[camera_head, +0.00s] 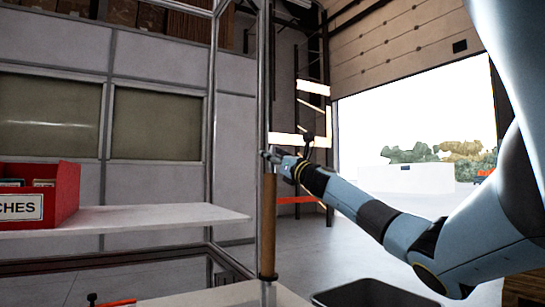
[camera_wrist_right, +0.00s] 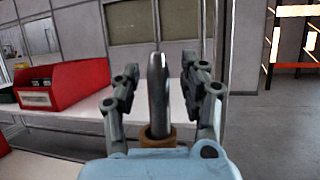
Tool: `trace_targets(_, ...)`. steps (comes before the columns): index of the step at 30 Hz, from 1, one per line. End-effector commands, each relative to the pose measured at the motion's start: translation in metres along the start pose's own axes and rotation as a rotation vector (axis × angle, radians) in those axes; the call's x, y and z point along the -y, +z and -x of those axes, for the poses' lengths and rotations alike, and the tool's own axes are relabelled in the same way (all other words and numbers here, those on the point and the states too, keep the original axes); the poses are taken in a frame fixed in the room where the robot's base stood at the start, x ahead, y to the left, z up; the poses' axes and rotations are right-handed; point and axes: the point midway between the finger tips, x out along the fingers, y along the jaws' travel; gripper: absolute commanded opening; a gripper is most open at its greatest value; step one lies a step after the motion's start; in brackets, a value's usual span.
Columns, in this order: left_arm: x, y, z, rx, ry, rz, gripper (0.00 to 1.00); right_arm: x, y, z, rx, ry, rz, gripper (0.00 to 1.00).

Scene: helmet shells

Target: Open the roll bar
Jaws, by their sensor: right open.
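The roll bar is most likely the upright brown sleeve (camera_head: 268,225) with a bare metal rod above it; it stands at the centre of the head view. In the right wrist view, the tapered metal rod (camera_wrist_right: 157,95) rises from the brown collar (camera_wrist_right: 157,136). My right gripper (camera_head: 272,157) is at the top of the brown sleeve, reaching in from the right. In the wrist view its two fingers (camera_wrist_right: 160,72) are open, one on each side of the rod, with visible gaps. My left gripper is not in view.
A red bin (camera_head: 66,195) with a label stands on a white shelf (camera_head: 150,217) at the left. A dark tray (camera_head: 375,293) lies at the bottom, right of the bar. A metal frame post (camera_head: 213,120) rises left of the bar. Open floor and a bright doorway lie behind.

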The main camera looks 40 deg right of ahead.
Motion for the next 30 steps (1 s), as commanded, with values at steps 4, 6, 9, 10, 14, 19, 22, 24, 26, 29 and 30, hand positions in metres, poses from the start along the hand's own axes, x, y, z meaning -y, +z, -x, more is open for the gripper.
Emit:
trace_targets(4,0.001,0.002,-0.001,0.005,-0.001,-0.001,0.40,0.000,0.001,0.000,0.002,0.000,0.000,0.44)
trace_targets(6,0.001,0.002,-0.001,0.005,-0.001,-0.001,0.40,0.000,0.003,-0.001,0.002,0.001,0.000,0.44)
trace_targets(9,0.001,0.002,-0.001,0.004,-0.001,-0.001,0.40,-0.001,0.009,-0.003,0.003,0.002,0.002,0.44)
trace_targets(10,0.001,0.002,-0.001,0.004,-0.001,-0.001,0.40,-0.001,0.011,-0.004,0.003,0.002,0.003,0.44)
trace_targets(14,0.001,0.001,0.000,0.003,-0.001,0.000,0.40,-0.001,0.025,-0.010,0.004,0.000,0.004,0.44)
trace_targets(19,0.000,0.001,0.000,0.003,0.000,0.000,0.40,-0.001,0.047,-0.019,0.005,0.000,0.003,0.44)
trace_targets(22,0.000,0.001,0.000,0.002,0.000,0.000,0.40,-0.002,0.062,-0.025,0.005,0.002,0.003,0.44)
trace_targets(24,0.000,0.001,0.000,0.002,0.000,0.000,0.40,-0.002,0.070,-0.029,0.005,0.000,0.002,0.44)
trace_targets(26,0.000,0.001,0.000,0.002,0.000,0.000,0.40,-0.003,0.078,-0.032,0.005,0.000,0.002,0.44)
trace_targets(29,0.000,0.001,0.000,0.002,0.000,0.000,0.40,-0.003,0.087,-0.036,0.003,0.000,0.001,0.44)
trace_targets(30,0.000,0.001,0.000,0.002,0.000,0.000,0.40,-0.003,0.089,-0.037,0.003,-0.001,0.001,0.44)
